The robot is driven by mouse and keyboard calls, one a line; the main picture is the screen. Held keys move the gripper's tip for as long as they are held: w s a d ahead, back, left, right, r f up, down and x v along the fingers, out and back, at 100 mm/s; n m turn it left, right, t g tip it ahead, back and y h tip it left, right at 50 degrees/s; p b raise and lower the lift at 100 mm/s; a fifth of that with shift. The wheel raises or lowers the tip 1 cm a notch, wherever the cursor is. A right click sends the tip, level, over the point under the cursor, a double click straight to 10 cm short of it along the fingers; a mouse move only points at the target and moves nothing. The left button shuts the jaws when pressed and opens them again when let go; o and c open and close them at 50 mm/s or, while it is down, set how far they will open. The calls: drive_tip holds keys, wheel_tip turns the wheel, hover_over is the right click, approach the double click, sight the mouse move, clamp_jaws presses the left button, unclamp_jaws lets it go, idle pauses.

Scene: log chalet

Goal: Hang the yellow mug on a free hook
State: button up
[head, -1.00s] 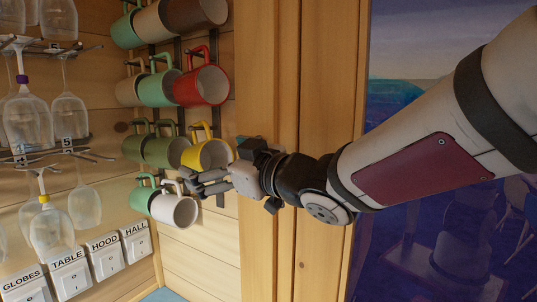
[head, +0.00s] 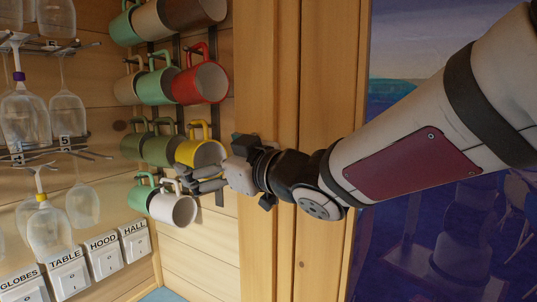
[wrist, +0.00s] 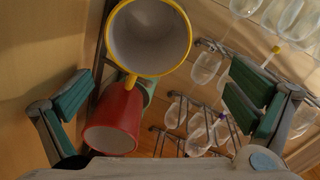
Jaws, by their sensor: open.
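The yellow mug (head: 200,150) hangs at the front of the third row on the mug rack, its handle up and its pale opening facing right. It also shows in the wrist view (wrist: 150,38), mouth toward the camera. My gripper (head: 203,178) is open and empty, just below and right of the mug in the head view. In the wrist view the green-padded fingers (wrist: 158,100) stand wide apart, with the yellow mug beyond and above them. I cannot tell whether a finger touches it. A dark hook end (head: 220,198) shows bare to the right of the white mug.
The red mug (head: 201,82) hangs above, the green mug (head: 160,149) beside the yellow one, and the white mug (head: 173,208) just below my fingers. Stemware (head: 48,228) hangs at left above labelled switches (head: 103,258). A wooden post (head: 265,70) stands close behind my wrist.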

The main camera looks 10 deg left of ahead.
drive_tip(key=shift+w+a, duration=0.35)
drive_tip(key=shift+a, duration=0.15)
drive_tip(key=shift+w+a+b, duration=0.2)
drive_tip(key=shift+a+b, duration=0.1)
drive_tip(key=shift+b, duration=0.1)
drive_tip(key=shift+w+a+b, duration=0.3)
drive_tip(key=shift+w+a, duration=0.1)
drive_tip(key=shift+a, duration=0.2)
